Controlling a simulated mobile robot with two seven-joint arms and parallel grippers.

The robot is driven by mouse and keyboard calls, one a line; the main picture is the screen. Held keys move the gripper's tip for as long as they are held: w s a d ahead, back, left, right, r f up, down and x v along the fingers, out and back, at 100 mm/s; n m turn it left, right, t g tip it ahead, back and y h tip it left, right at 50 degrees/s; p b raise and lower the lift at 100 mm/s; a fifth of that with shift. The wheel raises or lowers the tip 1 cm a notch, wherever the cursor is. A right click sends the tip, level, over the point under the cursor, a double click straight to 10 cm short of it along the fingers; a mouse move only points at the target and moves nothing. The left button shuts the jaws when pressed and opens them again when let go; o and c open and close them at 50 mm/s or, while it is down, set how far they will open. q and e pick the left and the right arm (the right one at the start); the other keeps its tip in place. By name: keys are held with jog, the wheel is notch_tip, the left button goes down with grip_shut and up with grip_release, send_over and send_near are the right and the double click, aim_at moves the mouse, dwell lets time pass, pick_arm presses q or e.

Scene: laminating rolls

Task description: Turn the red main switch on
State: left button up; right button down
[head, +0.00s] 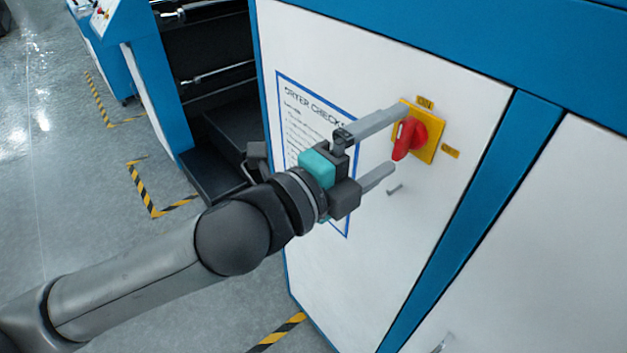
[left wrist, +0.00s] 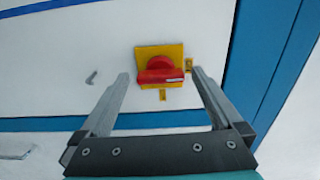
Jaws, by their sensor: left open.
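The red main switch (head: 406,137) is a rotary knob on a square yellow plate (head: 436,149), fixed to the white cabinet door. In the head view its handle points down and slightly left. My left gripper (head: 392,142) is open in front of the switch, one finger above the handle and one below it. In the left wrist view the switch (left wrist: 160,70) lies ahead, between and beyond the two open fingers (left wrist: 160,74). I cannot tell whether either finger touches it. My right gripper is not in view.
A printed check sheet (head: 300,110) with a blue border is on the door behind my gripper. A small grey handle (head: 395,190) sits below the switch. Blue frame strips (head: 480,210) edge the door. Floor with yellow-black tape (head: 150,190) lies at left.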

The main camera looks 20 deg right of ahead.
pick_arm(q)
jog(key=p+v, duration=0.1)
jog(key=v, duration=1.3)
jog(key=shift+a, duration=0.25)
jog(key=shift+s, duration=0.15)
